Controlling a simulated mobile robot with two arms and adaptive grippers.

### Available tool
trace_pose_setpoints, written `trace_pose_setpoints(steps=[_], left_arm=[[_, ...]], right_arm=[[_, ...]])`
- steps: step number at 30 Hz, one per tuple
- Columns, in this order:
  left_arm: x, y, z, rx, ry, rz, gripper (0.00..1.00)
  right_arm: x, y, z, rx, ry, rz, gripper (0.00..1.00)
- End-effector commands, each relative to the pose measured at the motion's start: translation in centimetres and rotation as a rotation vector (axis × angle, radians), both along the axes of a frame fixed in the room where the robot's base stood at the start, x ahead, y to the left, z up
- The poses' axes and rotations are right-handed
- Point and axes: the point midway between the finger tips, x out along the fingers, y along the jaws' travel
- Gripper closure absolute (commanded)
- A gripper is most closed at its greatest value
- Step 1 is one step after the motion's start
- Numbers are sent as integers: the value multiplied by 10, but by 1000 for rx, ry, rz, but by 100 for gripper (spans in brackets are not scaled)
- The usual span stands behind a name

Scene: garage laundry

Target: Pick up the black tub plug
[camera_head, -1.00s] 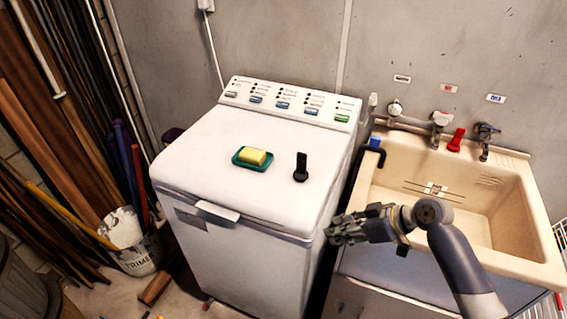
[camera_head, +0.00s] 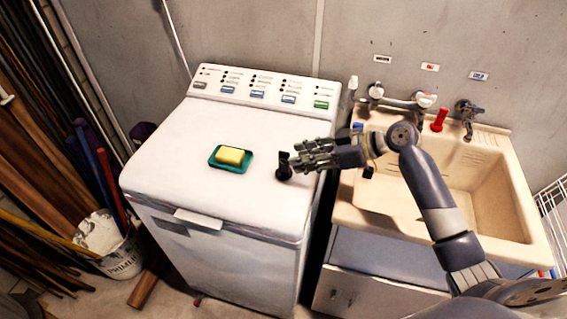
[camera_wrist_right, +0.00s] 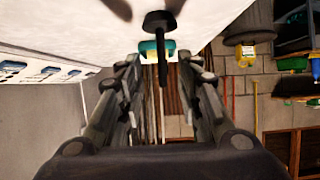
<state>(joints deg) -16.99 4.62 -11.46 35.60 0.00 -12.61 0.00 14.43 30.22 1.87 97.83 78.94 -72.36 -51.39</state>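The black tub plug (camera_head: 284,170) stands on the white washing machine lid, right of the soap dish. In the right wrist view the plug (camera_wrist_right: 160,22) shows its round base and handle, with the handle lying between the two fingers. My right gripper (camera_head: 296,161) is at the plug, its fingers apart on either side of the handle; I see no clear contact. It also shows open in the right wrist view (camera_wrist_right: 162,88). My left gripper is not in view.
A teal soap dish (camera_head: 214,163) with a yellow sponge or soap (camera_head: 230,156) sits left of the plug on the washing machine (camera_head: 160,165). A beige sink (camera_head: 400,223) with taps and a red plug-like object (camera_head: 439,120) stands at right.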

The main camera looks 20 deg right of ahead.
Motion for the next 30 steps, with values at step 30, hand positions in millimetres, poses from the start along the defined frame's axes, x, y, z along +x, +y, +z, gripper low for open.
trace_pose_setpoints(steps=[30], left_arm=[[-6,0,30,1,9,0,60]], right_arm=[[26,46,-31,-1,0,-2,100]])
